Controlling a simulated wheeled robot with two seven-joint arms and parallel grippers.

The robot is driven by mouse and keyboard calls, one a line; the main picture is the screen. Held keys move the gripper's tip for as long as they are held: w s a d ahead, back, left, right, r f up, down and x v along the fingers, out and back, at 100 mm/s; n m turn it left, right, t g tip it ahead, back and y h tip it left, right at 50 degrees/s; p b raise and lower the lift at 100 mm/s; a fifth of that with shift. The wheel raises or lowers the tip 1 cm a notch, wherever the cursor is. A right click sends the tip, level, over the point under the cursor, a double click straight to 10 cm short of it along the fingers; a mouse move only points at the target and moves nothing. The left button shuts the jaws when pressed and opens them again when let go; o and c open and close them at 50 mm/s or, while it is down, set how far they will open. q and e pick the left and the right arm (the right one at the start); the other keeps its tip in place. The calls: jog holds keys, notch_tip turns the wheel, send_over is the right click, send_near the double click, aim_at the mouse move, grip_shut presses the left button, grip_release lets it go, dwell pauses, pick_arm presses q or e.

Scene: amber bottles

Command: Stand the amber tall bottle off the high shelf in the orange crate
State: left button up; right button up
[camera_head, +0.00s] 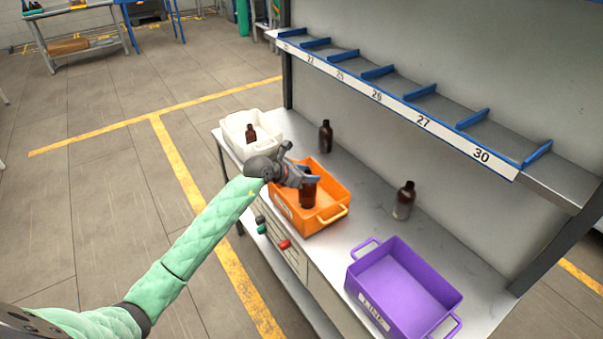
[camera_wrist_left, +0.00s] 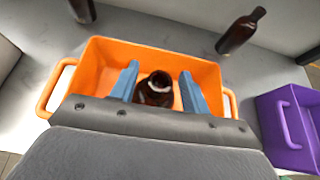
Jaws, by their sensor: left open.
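An amber bottle (camera_head: 308,192) stands upright in the orange crate (camera_head: 335,190) on the workbench. In the left wrist view the same bottle (camera_wrist_left: 155,88) shows its open mouth between two blue fingers, inside the orange crate (camera_wrist_left: 95,60). My left gripper (camera_head: 305,174) is at the bottle's upper part, and its fingers (camera_wrist_left: 160,85) are spread with a gap on each side of the neck. The bottle's base is hidden from the wrist view. The high shelf (camera_head: 400,95) shows blue dividers and no bottle on it. My right gripper is not in view.
A white crate (camera_head: 236,124) holding another amber bottle (camera_head: 250,133) stands left of the orange one. Amber bottles stand on the bench behind (camera_head: 325,136) and to the right (camera_head: 404,200). A purple crate (camera_head: 405,285) stands at the front right.

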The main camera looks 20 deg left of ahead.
pick_arm(q)
jog(key=shift+r, duration=0.15)
jog(key=shift+s+a, duration=0.2)
jog(key=shift+b+v, duration=0.55)
jog(key=shift+v, duration=0.4)
jog(key=b+v, duration=0.2)
jog(key=v, duration=0.6)
jog(key=shift+b, duration=0.35)
jog(key=shift+v, duration=0.8)
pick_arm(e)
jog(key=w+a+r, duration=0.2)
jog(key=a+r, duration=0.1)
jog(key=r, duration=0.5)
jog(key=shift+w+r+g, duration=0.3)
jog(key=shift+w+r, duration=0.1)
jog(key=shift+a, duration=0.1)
